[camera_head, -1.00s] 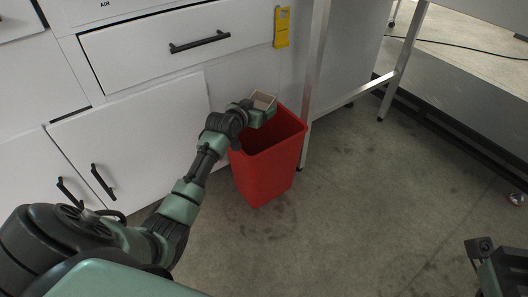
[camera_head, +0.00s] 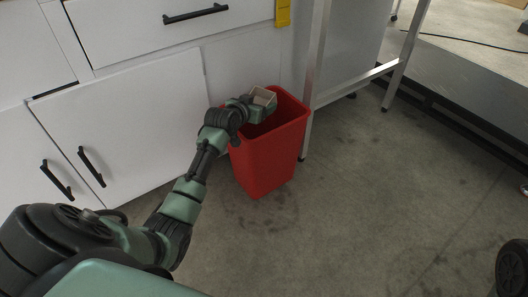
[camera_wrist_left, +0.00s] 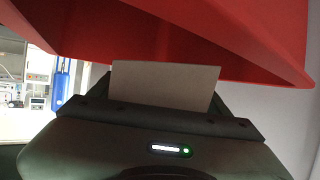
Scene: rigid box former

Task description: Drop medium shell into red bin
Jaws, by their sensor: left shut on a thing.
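The red bin (camera_head: 268,158) stands upright on the floor against the white cabinet. My left gripper (camera_head: 262,110) reaches over the bin's left part and is shut on the medium shell (camera_head: 264,96), a small open tan box. In the head view the shell overlaps the bin's back left rim; I cannot tell its exact height above the opening. In the left wrist view the shell (camera_wrist_left: 165,84) shows as a pale panel held at the jaws, with the red bin wall (camera_wrist_left: 190,35) close beyond it. My right gripper is not in view.
White cabinet doors (camera_head: 120,120) and a drawer stand behind and left of the bin. A metal table leg (camera_head: 314,80) rises just right of the bin. The concrete floor (camera_head: 380,200) in front and to the right is clear.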

